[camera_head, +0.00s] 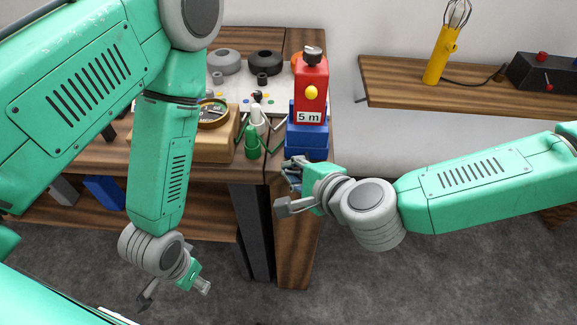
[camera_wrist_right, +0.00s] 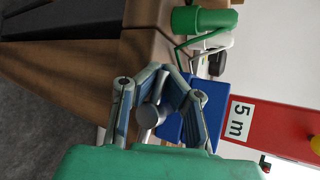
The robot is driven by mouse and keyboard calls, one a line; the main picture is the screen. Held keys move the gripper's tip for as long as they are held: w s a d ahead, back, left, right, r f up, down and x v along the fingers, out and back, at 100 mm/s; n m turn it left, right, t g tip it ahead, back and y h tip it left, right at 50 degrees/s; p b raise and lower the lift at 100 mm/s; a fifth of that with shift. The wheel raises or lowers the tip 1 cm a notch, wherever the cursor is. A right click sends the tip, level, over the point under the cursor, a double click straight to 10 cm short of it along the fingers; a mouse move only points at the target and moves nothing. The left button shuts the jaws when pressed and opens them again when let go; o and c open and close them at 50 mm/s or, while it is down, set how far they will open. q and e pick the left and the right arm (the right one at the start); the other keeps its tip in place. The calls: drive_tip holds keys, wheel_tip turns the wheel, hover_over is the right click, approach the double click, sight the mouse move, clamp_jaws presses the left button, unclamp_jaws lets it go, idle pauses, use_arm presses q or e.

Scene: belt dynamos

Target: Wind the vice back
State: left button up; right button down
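The blue vice (camera_head: 307,138) stands at the right front of the wooden workbench, with a red block (camera_head: 311,88) marked "5 m" above it. In the right wrist view the vice (camera_wrist_right: 219,108) is partly hidden behind my fingers. My right gripper (camera_head: 285,188) is at the vice's front, its fingers apart. A grey round end (camera_wrist_right: 149,115), perhaps of the vice's screw, shows between the fingers (camera_wrist_right: 163,95); I cannot tell whether they touch it. My left gripper (camera_head: 174,294) hangs empty and open before the bench, low in the head view.
A wooden block with a round gauge (camera_head: 213,113) is further left. A side shelf (camera_head: 400,84) carries a yellow tool (camera_head: 440,55).

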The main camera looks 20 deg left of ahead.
drive_tip(key=c, duration=2.2)
unclamp_jaws()
drive_tip(key=shift+s+f, duration=0.45)
drive_tip(key=shift+f, duration=0.05)
drive_tip(key=o, duration=0.6)
drive_tip(key=shift+d, duration=0.1)
drive_tip(key=shift+c, duration=0.2)
drive_tip(key=shift+w+d+r, duration=0.1)
drive_tip(key=shift+d+r, duration=0.15)
drive_tip(key=shift+r, duration=0.1)
drive_tip(key=v, duration=1.2)
drive_tip(key=shift+f, duration=0.1)
